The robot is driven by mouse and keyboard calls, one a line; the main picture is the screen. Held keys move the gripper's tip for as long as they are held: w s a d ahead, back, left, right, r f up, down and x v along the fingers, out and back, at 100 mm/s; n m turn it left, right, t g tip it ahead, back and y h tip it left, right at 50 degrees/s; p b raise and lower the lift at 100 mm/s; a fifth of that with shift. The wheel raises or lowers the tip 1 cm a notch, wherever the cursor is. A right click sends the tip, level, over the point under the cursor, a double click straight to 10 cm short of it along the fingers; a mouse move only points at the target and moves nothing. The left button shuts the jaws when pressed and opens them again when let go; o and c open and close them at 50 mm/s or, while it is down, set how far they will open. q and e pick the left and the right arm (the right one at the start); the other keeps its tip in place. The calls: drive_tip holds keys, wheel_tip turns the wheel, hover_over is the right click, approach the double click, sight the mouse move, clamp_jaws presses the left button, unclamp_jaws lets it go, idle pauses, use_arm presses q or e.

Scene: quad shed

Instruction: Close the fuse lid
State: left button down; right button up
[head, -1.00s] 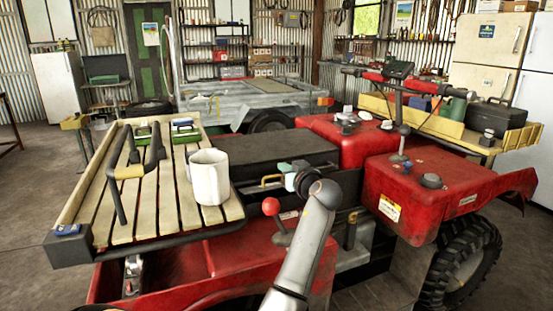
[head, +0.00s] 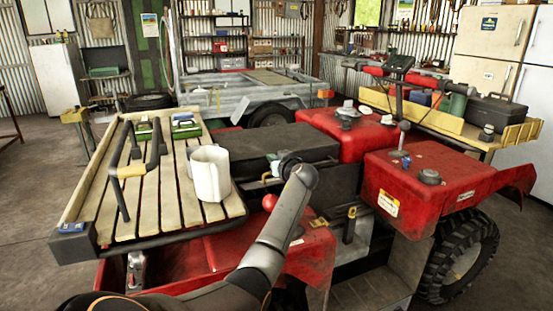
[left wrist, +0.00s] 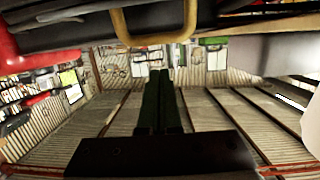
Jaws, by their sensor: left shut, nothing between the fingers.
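My left arm comes up from the bottom of the head view. Its gripper (head: 287,160) is at the side of the quad's black seat box (head: 270,140), mostly hidden behind my wrist. In the left wrist view, my left gripper (left wrist: 164,80) is shut and empty, its two dark fingers together. A yellow loop handle (left wrist: 127,28) on a dark surface crosses the top of that view, close to the fingertips. The handle (head: 268,178) shows partly in the head view, just left of my gripper. I cannot make out the fuse lid for certain. My right gripper is not in view.
A red-knobbed lever (head: 269,202) stands beside my arm. The red quad body (head: 425,180) fills the right. A grey trailer (head: 200,92) is behind.

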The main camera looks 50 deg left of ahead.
sight(276, 183)
use_arm(q)
drive_tip(key=shift+s+d+f, duration=0.1)
drive_tip(key=shift+d+f, duration=0.3)
drive_tip(key=shift+f, duration=0.25)
drive_tip(key=shift+s+d+f, duration=0.1)
drive_tip(key=shift+d+f, duration=0.3)
drive_tip(key=shift+f, duration=0.25)
drive_tip(key=shift+s+d+f+b, duration=0.1)
drive_tip(key=shift+d+f+b, duration=0.2)
drive_tip(key=shift+f+b, duration=0.35)
drive_tip(key=shift+d+r, duration=0.1)
drive_tip(key=shift+d, duration=0.05)
drive_tip(key=shift+s+r, duration=0.1)
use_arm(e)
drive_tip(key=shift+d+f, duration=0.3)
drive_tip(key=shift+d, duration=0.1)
use_arm(q)
drive_tip(key=shift+r, duration=0.1)
